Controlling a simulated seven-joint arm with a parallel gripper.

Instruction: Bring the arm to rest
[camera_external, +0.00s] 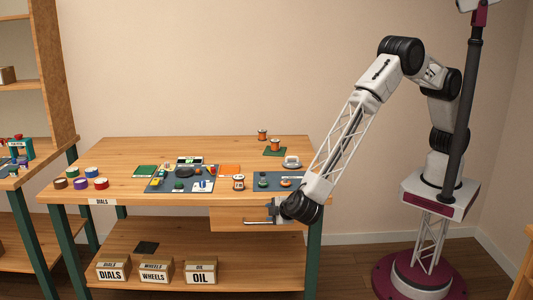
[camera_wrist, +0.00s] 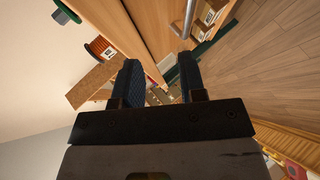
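My gripper (camera_external: 278,211) is at the right front of the wooden workbench, low beside the drawer front under the tabletop. In the wrist view, the two dark fingers of my gripper (camera_wrist: 160,78) stand apart with nothing held between them. The arm is bent, with its elbow raised high and its forearm sloping down to the left. The drawer front (camera_external: 228,218) has a metal bar handle (camera_external: 258,223) just left of the gripper. A grey bar, likely that handle, also shows in the wrist view (camera_wrist: 188,18) beyond the fingers. I cannot tell whether the gripper touches the drawer.
On the workbench (camera_external: 125,165) are coloured tape rolls (camera_external: 82,183), a dark mat (camera_external: 172,186) with small parts, spools (camera_external: 262,134) and a white cup (camera_external: 291,161). Labelled boxes (camera_external: 155,271) stand on the lower shelf. The floor right of the bench is clear up to my base.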

